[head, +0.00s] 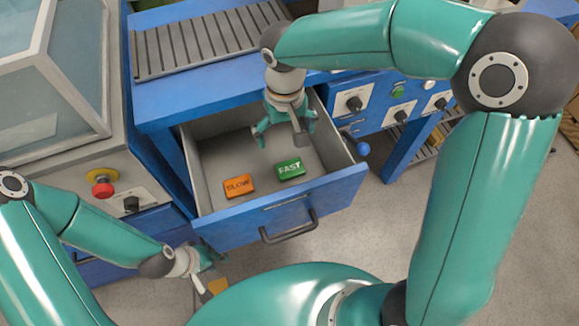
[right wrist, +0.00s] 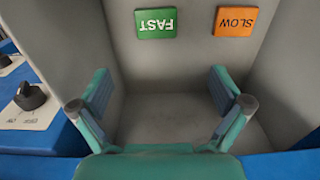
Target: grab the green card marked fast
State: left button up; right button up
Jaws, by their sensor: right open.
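The green card marked FAST (head: 289,169) lies flat on the floor of the open drawer (head: 345,193). The green card also shows in the right wrist view (right wrist: 156,23), upside down near the top edge. My right gripper (head: 284,136) is open and empty above the drawer, further back than the card. In the right wrist view its two fingers (right wrist: 160,88) stand wide apart, with bare drawer floor between them. My left gripper (head: 206,276) is low at the front left, outside the drawer. A small tan-orange patch shows by its fingers; I cannot tell whether it is held.
An orange card marked SLOW (head: 239,186) lies left of the green card, with a gap between them. The drawer walls and front handle (head: 290,229) surround the space. A blue-knobbed lever (head: 362,149) sits right of the drawer. A red button (head: 103,188) is at left.

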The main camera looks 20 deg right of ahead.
send_over(288, 163)
jog(key=f, duration=0.7)
jog(key=shift+s+a+f+b, duration=0.1)
jog(key=shift+s+a+b, duration=0.05)
jog(key=shift+a+b, duration=0.25)
jog(key=shift+d+f+b, duration=0.15)
jog(key=shift+d+f, duration=0.05)
jog(key=shift+f, duration=1.15)
jog(key=shift+d+f+b, duration=0.15)
jog(key=shift+d+f, duration=0.05)
jog(key=shift+f, duration=1.15)
jog(key=c, duration=1)
